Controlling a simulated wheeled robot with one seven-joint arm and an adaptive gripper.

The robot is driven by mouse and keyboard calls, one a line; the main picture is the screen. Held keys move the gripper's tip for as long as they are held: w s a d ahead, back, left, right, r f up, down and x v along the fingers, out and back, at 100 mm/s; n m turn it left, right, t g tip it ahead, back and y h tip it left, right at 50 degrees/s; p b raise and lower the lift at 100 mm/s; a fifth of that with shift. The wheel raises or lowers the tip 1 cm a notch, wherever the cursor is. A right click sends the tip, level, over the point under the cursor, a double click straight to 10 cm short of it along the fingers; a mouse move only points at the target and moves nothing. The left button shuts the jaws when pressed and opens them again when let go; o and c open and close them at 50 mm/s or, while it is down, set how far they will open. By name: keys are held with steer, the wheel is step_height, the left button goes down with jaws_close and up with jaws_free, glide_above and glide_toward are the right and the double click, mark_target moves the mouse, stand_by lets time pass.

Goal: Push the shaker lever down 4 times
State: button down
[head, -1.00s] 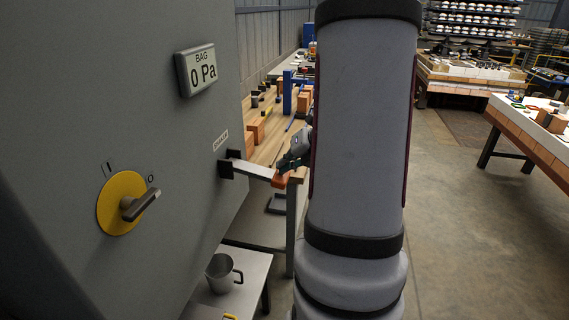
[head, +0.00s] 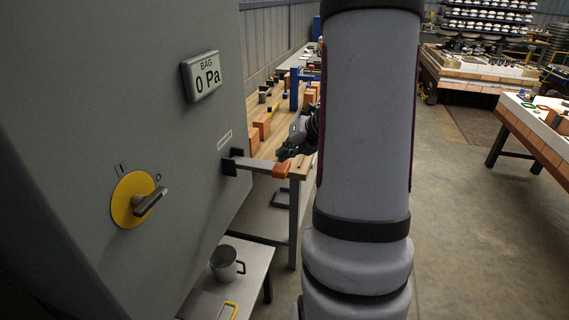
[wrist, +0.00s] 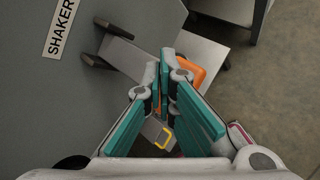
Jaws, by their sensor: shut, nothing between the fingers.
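The shaker lever (head: 255,164) is a grey bar with an orange end, sticking out from the grey cabinet below the small SHAKER label (head: 224,139). In the head view it looks close to level, sloping slightly down towards its orange end (head: 282,170). My gripper (head: 287,153) shows just above and behind that end, partly hidden by my arm. In the wrist view my gripper (wrist: 165,60) is shut and empty, its teal fingers overlapping the orange end (wrist: 195,72). Contact with the lever cannot be told.
The cabinet carries a BAG display (head: 201,76) reading 0 Pa and a yellow rotary switch (head: 132,200). A metal cup (head: 224,264) stands on a low table below. A wooden workbench (head: 262,108) with blocks lies behind. Open floor is on the right.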

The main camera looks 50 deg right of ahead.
mark_target(265, 165)
steer(key=shift+r, duration=0.35)
steer(key=shift+s+r+p, duration=0.1)
steer(key=shift+r+p, duration=2.3)
steer(key=shift+p, duration=0.25)
steer(key=w+a+r+m+h+b, duration=0.1)
steer(key=w+a+r+m+h, duration=0.2)
steer(key=r+m, duration=0.35)
steer(key=w+a+r+m+h+b, duration=0.1)
steer(key=a+r+m+h, duration=0.1)
steer(key=a+r+m, duration=0.5)
steer(key=s+a+f+m+g+y+b, duration=0.1)
steer(key=s+a+f+m+y, duration=0.1)
steer(key=s+a+m, duration=0.4)
steer(key=s+a+f+m+g+y+b, duration=0.1)
steer(key=s+a+m+g+y, duration=0.1)
steer(key=s+a+m, duration=0.5)
steer(key=s+a+y, duration=0.1)
steer(key=s+a, duration=0.5)
steer(key=a, duration=0.6)
steer(key=shift+f, duration=0.4)
